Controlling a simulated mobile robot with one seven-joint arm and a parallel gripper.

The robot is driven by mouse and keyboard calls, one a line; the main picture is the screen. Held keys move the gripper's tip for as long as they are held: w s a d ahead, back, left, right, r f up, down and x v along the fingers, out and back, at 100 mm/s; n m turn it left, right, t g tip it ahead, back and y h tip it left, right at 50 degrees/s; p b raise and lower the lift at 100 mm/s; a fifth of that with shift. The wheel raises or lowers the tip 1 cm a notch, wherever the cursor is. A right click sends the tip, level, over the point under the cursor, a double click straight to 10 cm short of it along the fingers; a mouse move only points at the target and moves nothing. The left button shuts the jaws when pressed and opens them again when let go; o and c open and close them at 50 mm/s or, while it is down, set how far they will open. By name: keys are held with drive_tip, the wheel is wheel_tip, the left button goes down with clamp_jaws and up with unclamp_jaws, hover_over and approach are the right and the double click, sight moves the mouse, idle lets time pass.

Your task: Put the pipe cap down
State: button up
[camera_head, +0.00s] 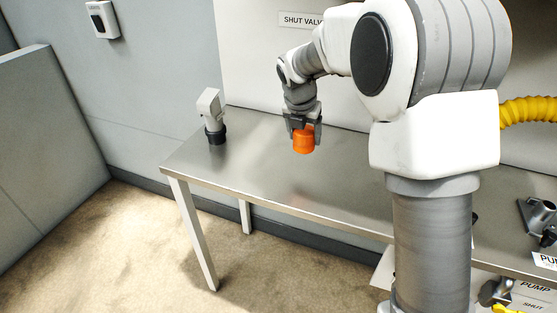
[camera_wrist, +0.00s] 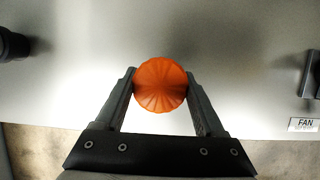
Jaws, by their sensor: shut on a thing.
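The orange pipe cap (camera_head: 304,140) is round with ribbed sides. It is between the fingers of my gripper (camera_head: 304,126), over the metal table (camera_head: 260,165). My gripper is shut on it. In the wrist view the cap (camera_wrist: 160,85) shows its round orange face, with one finger of my gripper (camera_wrist: 160,88) against each side. I cannot tell whether the cap touches the table top or hangs just above it.
A grey and black fixture (camera_head: 212,115) stands at the table's back left. The table around the cap is clear.

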drive_tip(key=a+f, duration=0.1)
drive_tip(key=a, duration=0.1)
drive_tip(key=a+f, duration=0.1)
drive_tip(key=a, duration=0.1)
drive_tip(key=a+f+b, duration=0.1)
drive_tip(key=a+f, duration=0.1)
drive_tip(key=a, duration=0.1)
drive_tip(key=shift+s, duration=0.3)
wheel_tip(320, 180, down, 4)
drive_tip(key=shift+f+b, duration=0.1)
drive_tip(key=shift+b, duration=0.55)
drive_tip(key=o, duration=1.4)
drive_tip(key=shift+f, duration=0.1)
drive_tip(key=shift+c, duration=0.2)
